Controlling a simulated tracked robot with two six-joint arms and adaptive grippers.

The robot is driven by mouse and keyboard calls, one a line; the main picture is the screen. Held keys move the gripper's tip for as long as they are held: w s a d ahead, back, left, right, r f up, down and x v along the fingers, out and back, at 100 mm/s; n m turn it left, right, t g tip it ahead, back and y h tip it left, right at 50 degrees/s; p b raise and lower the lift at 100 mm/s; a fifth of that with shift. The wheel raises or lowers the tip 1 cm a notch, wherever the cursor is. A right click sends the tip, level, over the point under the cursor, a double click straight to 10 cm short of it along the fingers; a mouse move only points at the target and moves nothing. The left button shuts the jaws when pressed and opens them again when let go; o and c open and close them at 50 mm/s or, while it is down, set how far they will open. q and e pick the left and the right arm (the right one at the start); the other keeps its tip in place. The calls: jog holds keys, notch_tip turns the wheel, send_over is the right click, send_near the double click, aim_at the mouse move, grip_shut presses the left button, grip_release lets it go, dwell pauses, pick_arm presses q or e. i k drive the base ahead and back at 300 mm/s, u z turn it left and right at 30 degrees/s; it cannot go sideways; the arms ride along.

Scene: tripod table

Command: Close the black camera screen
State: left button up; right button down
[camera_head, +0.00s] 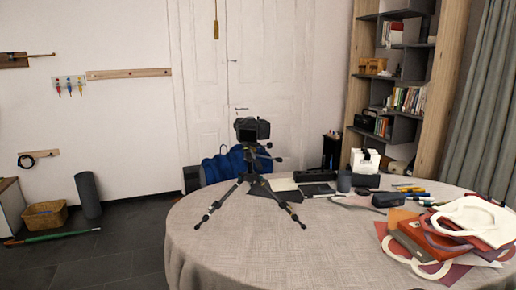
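The black camera (253,129) sits on top of a black tripod (255,182). The tripod stands with its legs spread on the round cloth-covered table (260,235), near the far left part of the top. A small dark panel shows on the camera's near side, but the camera is too small here to tell how far its screen is open. Neither of my grippers is in the head view.
Folders and white-handled bags (440,235) pile up at the table's right. The table's front and middle are clear. A blue bag (222,165) is behind the table.

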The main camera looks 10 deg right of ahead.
aim_at(245, 134)
jog(key=z, duration=0.05)
jog(key=k, duration=0.35)
jog(key=u, duration=0.65)
jog(key=i, duration=1.35)
jog(key=z, duration=0.45)
